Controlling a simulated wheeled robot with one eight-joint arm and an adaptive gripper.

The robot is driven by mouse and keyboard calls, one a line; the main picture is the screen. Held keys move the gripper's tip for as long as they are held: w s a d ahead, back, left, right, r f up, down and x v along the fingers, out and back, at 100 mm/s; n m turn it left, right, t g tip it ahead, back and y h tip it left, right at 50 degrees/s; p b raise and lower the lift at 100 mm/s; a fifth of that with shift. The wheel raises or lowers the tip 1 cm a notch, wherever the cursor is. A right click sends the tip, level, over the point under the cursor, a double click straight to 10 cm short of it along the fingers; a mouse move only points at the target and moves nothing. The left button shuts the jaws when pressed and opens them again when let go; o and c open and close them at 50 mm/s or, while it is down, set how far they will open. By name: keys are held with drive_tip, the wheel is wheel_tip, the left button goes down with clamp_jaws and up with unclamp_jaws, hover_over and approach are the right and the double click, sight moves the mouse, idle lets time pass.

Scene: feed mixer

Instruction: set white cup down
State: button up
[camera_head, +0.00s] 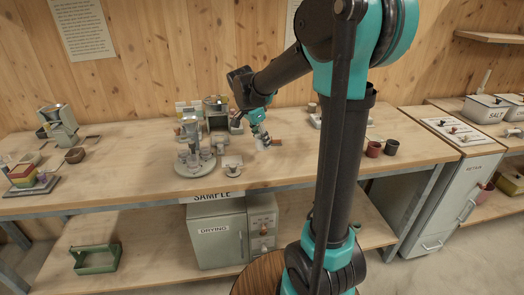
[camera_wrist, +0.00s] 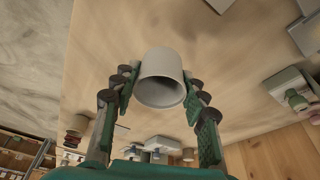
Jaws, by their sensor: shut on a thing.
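The white cup (camera_wrist: 161,66) is between the two fingers of my gripper (camera_wrist: 164,92) in the wrist view, its dark open mouth facing the lower part of the picture. My gripper is shut on it. In the head view my gripper (camera_head: 261,137) is low over the middle of the wooden workbench (camera_head: 290,165), with the small pale cup (camera_head: 262,144) at its tips. I cannot tell whether the cup's base touches the bench top.
A dark red cup (camera_head: 373,149) and a dark cup (camera_head: 391,147) stand to the right. Bench top between is mostly clear.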

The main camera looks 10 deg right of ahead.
sight(262, 150)
drive_tip(key=shift+f, duration=2.3)
drive_tip(key=shift+f, duration=0.15)
drive_tip(key=o, duration=0.9)
drive_tip(key=v, duration=1.2)
drive_tip(key=shift+s+r, duration=0.1)
drive_tip(key=shift+r, duration=0.1)
